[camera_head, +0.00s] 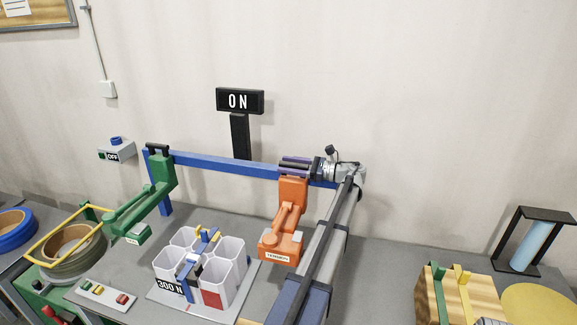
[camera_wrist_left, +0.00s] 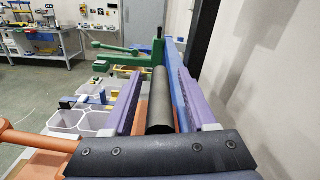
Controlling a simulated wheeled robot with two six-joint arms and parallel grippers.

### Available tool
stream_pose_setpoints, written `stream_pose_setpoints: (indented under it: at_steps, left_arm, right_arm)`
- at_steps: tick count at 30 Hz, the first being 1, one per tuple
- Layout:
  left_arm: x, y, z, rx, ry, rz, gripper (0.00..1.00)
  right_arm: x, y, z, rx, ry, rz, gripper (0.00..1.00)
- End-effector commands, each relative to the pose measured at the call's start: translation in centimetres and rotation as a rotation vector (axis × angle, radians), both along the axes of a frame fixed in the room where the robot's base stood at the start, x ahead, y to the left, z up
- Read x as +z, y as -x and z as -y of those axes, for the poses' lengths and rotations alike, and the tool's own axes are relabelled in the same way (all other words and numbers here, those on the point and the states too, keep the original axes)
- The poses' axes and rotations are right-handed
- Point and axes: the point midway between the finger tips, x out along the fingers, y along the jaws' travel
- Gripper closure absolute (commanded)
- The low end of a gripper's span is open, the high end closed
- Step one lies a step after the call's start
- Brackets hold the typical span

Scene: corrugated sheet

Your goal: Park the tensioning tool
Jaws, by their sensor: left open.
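An orange tool (camera_head: 290,215) with a small, hard-to-read label hangs upright at the right end of the blue rail (camera_head: 225,163). I take it for the tensioning tool. My left gripper (camera_head: 291,165), with purple fingers, is at its top and points left along the rail. In the left wrist view the fingers are open, one on each side of a black cylindrical handle (camera_wrist_left: 160,100). I cannot tell whether either finger touches it. Orange parts (camera_wrist_left: 40,139) show below left there. A green tool (camera_head: 150,195) hangs at the rail's left end. My right gripper is not in view.
White hexagonal cups (camera_head: 232,262) with a "300 N" sign stand below the rail. A black "ON" sign (camera_head: 240,101) stands behind it. Yellow-framed coils (camera_head: 75,245) are at left, a wooden crate (camera_head: 460,295) at right. Bench between my arm and the crate looks clear.

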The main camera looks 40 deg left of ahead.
Motion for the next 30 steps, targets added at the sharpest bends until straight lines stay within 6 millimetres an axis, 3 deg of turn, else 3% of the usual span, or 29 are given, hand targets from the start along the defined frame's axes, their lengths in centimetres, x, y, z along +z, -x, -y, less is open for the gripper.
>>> stream_pose_setpoints:
  at_steps: [7,21,30]
  left_arm:
    - [0.0,-0.2,0.3,-0.001,0.0,0.0,0.43]
    - [0.0,-3.4,6.0,-0.001,0.001,0.0,0.43]
    - [0.0,-3.8,6.8,0.0,0.0,0.0,0.43]
  right_arm:
    - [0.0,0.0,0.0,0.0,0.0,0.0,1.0]
    - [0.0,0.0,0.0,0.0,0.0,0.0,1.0]
    - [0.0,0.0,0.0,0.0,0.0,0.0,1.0]
